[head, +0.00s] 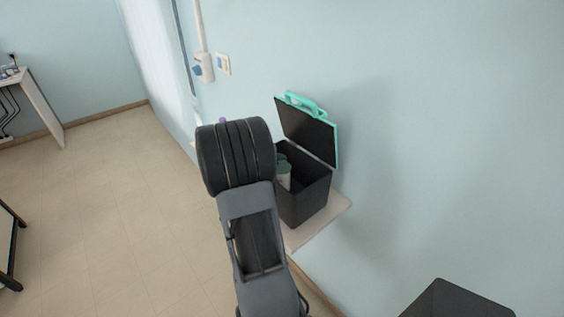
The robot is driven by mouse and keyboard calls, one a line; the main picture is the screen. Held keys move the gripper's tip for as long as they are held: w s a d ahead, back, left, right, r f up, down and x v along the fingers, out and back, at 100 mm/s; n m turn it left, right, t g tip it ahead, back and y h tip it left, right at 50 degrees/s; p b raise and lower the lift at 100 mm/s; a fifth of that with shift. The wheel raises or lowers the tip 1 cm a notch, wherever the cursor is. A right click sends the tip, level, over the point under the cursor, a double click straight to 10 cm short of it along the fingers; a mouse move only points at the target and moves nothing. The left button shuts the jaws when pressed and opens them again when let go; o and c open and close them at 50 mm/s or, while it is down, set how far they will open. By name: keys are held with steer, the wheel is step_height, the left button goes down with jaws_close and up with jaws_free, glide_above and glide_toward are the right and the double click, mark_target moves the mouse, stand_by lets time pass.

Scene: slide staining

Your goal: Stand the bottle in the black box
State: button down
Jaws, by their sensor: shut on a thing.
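The black box (303,205) stands on a small shelf by the wall, its lid (308,132) with green trim and handle tipped up and open. A white and green bottle-like thing (284,176) shows inside the box at its left side, partly hidden by my arm. I cannot tell whether it stands on the box floor or is held above it. My arm reaches up in front of the box's left side. Its thick dark joint covers the view beyond, and my gripper's fingers are hidden.
The pale shelf (325,217) leaves a little free room around the box. A small purple thing (222,121) peeks out behind my arm. A switch and socket (204,67) are on the wall. A white table (38,95) is at far left.

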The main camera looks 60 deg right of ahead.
steer(key=c, duration=0.8)
jaws_free()
steer(key=shift+f, duration=0.1)
